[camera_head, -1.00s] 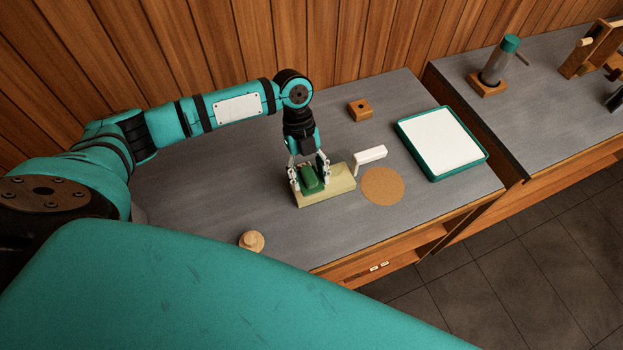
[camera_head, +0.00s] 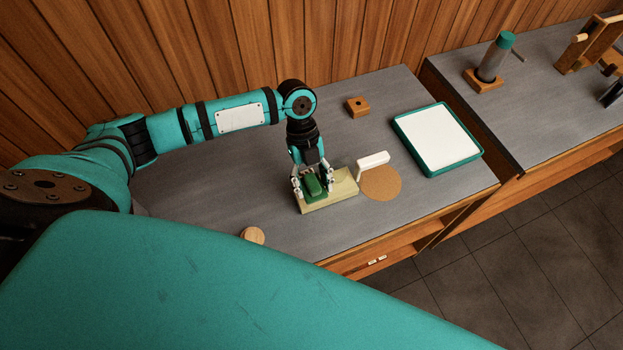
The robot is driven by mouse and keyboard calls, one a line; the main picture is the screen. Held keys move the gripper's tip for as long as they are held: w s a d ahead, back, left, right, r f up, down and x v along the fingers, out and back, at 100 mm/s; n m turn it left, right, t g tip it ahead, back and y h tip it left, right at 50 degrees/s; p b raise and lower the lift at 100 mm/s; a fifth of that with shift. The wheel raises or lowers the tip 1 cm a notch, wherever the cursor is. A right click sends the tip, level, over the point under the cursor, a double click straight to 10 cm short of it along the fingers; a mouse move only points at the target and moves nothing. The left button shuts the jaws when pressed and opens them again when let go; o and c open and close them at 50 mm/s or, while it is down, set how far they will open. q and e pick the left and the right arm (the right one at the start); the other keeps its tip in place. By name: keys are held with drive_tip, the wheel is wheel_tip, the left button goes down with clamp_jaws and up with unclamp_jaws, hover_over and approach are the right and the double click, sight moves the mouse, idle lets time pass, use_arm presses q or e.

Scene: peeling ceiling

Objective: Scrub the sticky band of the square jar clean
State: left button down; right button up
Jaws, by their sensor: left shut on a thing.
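My left gripper (camera_head: 313,184) points down at the middle of the grey table and is shut on a green block (camera_head: 313,187). The green block is on or just over the left part of a pale yellowish block (camera_head: 342,186); I cannot tell whether they touch. A white angled piece (camera_head: 373,160) stands at the pale block's right end, beside or joined to it. I cannot make out a square jar or a sticky band for sure. My right gripper is not in view.
A round cork mat (camera_head: 384,184) lies right of the pale block. A green-rimmed white tray (camera_head: 437,139) is farther right. A small wooden block (camera_head: 357,106) stands behind, a round wooden piece (camera_head: 252,236) in front. A teal-topped cylinder (camera_head: 494,58) stands on the other table.

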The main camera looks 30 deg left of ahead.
sight(318, 198)
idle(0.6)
use_arm(q)
drive_tip(key=shift+s+d+p, duration=0.15)
drive_tip(key=shift+d+p, duration=0.05)
drive_tip(key=shift+p, duration=0.1)
drive_tip(key=shift+s+d+p, duration=0.55)
drive_tip(key=shift+s+d, duration=0.05)
drive_tip(key=shift+d, duration=0.05)
drive_tip(key=shift+s+d, duration=0.3)
drive_tip(key=shift+d, duration=0.05)
drive_tip(key=shift+w+r+p, duration=0.15)
drive_tip(key=shift+r+p, duration=0.75)
drive_tip(key=shift+r, duration=2.6)
